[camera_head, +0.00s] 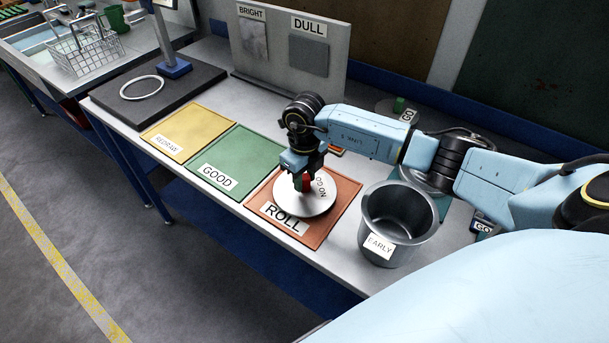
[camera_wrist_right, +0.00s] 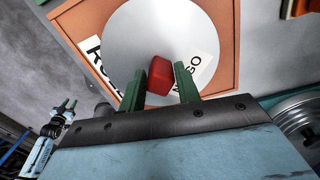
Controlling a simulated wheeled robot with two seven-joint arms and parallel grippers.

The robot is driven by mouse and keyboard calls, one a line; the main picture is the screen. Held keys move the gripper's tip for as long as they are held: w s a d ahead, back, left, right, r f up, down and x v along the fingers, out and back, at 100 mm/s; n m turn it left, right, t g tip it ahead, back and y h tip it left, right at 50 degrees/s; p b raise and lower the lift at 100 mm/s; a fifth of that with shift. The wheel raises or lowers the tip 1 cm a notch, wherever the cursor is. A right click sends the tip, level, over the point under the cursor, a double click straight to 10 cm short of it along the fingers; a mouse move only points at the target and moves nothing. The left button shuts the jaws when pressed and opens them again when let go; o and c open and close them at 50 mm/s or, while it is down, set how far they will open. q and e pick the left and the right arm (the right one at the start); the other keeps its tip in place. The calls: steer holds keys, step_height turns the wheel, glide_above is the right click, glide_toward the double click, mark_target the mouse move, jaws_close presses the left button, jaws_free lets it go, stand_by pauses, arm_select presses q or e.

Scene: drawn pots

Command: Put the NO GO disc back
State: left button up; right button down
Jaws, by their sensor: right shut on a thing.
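The NO GO disc (camera_head: 305,203) is a pale round plate with a red knob and a white label. It is over the orange ROLL mat (camera_head: 322,236); I cannot tell whether it touches it. My right gripper (camera_head: 305,183) is shut on the red knob. In the right wrist view the knob (camera_wrist_right: 160,75) sits between the green fingers (camera_wrist_right: 160,85), and the disc (camera_wrist_right: 150,35) fills the area beyond. My left gripper (camera_wrist_right: 68,104) shows small at the left of that view, its fingers apart and empty. A tag reading GO (camera_head: 482,227), partly hidden, lies at the right.
A metal pot (camera_head: 395,220) labelled EARLY stands right of the ROLL mat. Another metal vessel on a teal mat is partly behind my arm. A GO disc with a green knob (camera_head: 399,104) lies at the back. GOOD (camera_head: 240,160) and REDRAW (camera_head: 190,125) mats are empty.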

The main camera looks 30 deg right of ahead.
mark_target(305, 176)
steer(key=shift+f, duration=0.15)
steer(key=c, duration=1)
jaws_free()
steer(key=shift+r, duration=0.45)
step_height(305, 176, up, 12)
steer(key=shift+f+b, duration=0.2)
steer(key=shift+b, duration=0.45)
